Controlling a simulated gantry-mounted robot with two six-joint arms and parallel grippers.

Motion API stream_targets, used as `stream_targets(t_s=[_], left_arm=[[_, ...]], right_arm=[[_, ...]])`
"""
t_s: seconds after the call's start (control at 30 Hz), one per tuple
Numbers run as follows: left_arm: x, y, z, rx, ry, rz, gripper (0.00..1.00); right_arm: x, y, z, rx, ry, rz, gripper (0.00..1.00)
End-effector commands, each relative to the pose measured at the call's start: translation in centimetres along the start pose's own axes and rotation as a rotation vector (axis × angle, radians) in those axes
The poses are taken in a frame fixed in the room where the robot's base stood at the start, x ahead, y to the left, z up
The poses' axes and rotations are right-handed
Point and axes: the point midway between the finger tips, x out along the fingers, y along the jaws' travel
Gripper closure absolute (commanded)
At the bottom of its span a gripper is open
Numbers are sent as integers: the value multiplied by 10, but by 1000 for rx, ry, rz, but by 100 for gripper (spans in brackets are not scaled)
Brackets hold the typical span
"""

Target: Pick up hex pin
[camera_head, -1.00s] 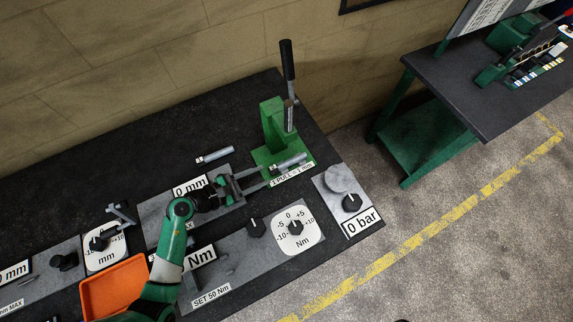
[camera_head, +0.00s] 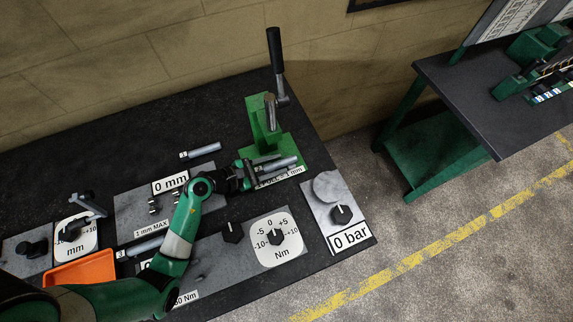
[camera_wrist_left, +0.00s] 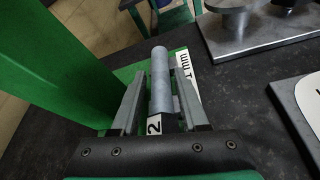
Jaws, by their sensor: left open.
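A grey cylindrical pin (camera_head: 284,163) lies at the base of the green press in the head view. The left wrist view shows this pin (camera_wrist_left: 161,75) with a label reading 2 at its near end. My left gripper (camera_head: 264,164) is open, with its fingers (camera_wrist_left: 161,88) on either side of the pin in the wrist view. I cannot tell whether either finger touches it. Two similar pins lie on the bench, one behind the arm (camera_head: 201,151) and one at the front (camera_head: 146,246). I cannot tell which one is hex. My right gripper is not in view.
The green press (camera_head: 262,122) with its upright black-handled lever (camera_head: 275,52) stands just behind the gripper. A dial panel (camera_head: 275,238), a 0 bar panel (camera_head: 336,210) and an orange tray (camera_head: 82,270) are on the dark bench. The bench's right edge is near.

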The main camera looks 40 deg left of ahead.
Motion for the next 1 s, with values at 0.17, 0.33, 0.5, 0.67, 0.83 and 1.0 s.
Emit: stream_targets(t_s=[0.17,0.33,0.5,0.67,0.83,1.0], left_arm=[[1,1,-2,-1,1,3,56],[1,1,-1,-1,0,3,74],[1,1,-1,-2,0,3,100],[1,1,-1,-2,0,3,100],[1,1,-1,-2,-1,3,100],[1,1,-1,-2,-1,3,100]], right_arm=[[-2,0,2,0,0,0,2],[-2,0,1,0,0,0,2],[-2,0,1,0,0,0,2],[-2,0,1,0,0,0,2],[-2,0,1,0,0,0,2],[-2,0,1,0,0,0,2]])
